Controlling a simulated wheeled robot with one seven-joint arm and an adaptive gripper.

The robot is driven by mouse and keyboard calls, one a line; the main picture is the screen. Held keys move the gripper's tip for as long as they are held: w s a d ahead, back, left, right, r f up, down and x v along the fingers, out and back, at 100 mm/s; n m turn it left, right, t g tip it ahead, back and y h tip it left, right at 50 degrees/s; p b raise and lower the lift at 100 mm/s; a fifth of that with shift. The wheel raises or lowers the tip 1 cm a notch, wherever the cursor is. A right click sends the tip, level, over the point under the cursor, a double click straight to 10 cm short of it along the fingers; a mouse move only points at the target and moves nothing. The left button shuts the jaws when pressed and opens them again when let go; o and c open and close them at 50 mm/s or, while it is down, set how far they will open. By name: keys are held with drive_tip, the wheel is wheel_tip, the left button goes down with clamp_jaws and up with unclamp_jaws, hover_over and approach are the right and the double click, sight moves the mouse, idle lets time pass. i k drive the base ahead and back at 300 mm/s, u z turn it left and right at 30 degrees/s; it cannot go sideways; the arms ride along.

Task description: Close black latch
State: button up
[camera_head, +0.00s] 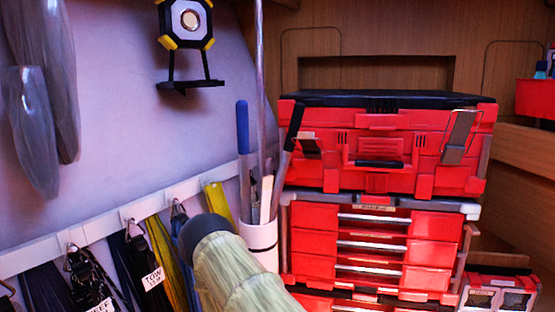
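A red toolbox (395,125) with a black lid (390,98) sits on top of a red drawer unit. On its front, a dark latch (308,146) is at the left and a grey metallic latch (459,137) at the right. The right latch looks tilted away from the front. The left latch also seems to stand out a little, but it is small and dark, so its exact position is hard to tell. A black handle bar (380,163) is at the middle of the front. The lid looks down. My gripper is not in view.
The red drawer unit (318,243) stands below. A white holder (259,240) with long tools stands left of the toolbox. A pale tube with a dark end (240,275) is in the foreground. Lines hang from a white rail (100,232) at left.

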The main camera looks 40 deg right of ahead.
sight(306, 140)
drive_tip(key=u, duration=0.05)
drive_tip(key=k, duration=0.4)
drive_tip(key=z, duration=1.35)
drive_tip(key=i, duration=0.5)
drive_tip(key=u, duration=0.05)
